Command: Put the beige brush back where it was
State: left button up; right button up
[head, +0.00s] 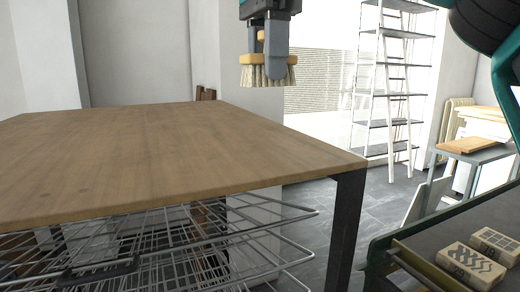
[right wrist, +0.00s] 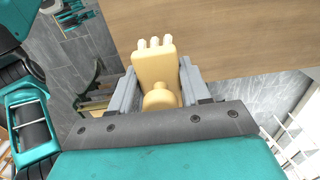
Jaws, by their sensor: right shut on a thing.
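The beige brush (head: 247,74) hangs bristles-down in my right gripper (head: 270,52), in the upper middle of the head view. The gripper's grey fingers are shut on it. The brush appears above and beyond the far right part of the wooden table top (head: 150,150), apart from it. In the right wrist view the brush's beige body and rounded handle (right wrist: 157,72) lie between the two fingers (right wrist: 158,90), with pale bristle tufts at the top. The table top (right wrist: 250,38) fills the upper right there.
A wire rack (head: 190,238) sits under the table top, beside a dark table leg (head: 345,235). Patterned blocks (head: 470,265) lie on a dark surface at lower right. Beyond stand a grey side table (head: 478,156) with a tan board and a tall shelf rack (head: 388,122). The table top is bare.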

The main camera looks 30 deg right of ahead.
jog(key=shift+s, duration=0.25)
jog(key=shift+f, duration=4.8)
jog(key=shift+f, duration=0.1)
jog(key=o, duration=0.9)
jog(key=shift+o, duration=0.2)
jog(key=shift+w, duration=0.1)
notch_tip(320, 180, up, 13)
jog(key=shift+w+d+f, duration=0.1)
jog(key=shift+w+d, duration=0.05)
